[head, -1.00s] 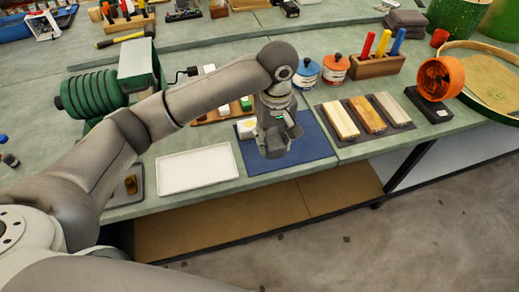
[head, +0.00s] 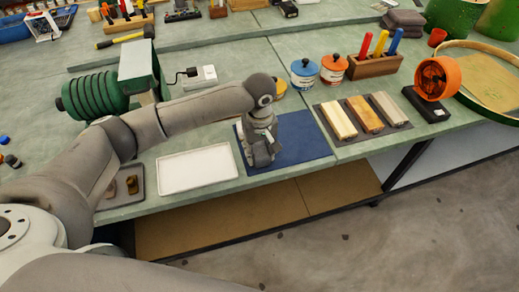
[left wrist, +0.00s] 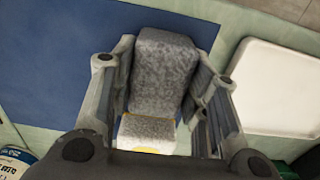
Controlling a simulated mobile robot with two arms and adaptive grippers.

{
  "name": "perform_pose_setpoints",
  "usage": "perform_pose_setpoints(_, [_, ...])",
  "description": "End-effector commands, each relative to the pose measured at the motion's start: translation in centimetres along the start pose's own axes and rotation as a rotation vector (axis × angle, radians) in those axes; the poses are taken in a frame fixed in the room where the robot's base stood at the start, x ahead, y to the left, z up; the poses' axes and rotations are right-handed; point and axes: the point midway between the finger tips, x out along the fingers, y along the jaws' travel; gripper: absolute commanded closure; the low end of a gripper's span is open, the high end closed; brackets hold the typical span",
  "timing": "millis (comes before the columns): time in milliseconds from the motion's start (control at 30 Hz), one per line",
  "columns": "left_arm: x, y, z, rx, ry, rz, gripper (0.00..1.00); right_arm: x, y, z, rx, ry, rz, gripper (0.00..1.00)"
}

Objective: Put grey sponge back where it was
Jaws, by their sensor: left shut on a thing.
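A grey speckled sponge (left wrist: 165,70) stands between the two fingers of my left gripper (left wrist: 165,85) in the left wrist view, and the gripper is shut on it. A whitish-grey block with yellow edges (left wrist: 148,130) shows just below the sponge in that view; I cannot tell whether the two touch. In the head view my left gripper (head: 259,155) points down over the left edge of the blue mat (head: 300,140), beside the white tray (head: 196,168). The arm and gripper hide the sponge there. My right gripper is not in view.
A blue-lidded tin (head: 304,75) and an orange tin (head: 333,69) stand behind the mat. A dark board with several coloured blocks (head: 365,115) lies to the right. The green coil (head: 92,94) stands at the left. Most of the blue mat is clear.

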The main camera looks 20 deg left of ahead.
Motion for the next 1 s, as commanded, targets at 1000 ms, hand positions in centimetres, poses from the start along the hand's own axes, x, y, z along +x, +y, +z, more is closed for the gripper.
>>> perform_pose_setpoints(1000, [-7.5, 0.1, 0.0, 0.001, 0.001, 0.004, 0.36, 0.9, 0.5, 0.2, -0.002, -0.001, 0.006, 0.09])
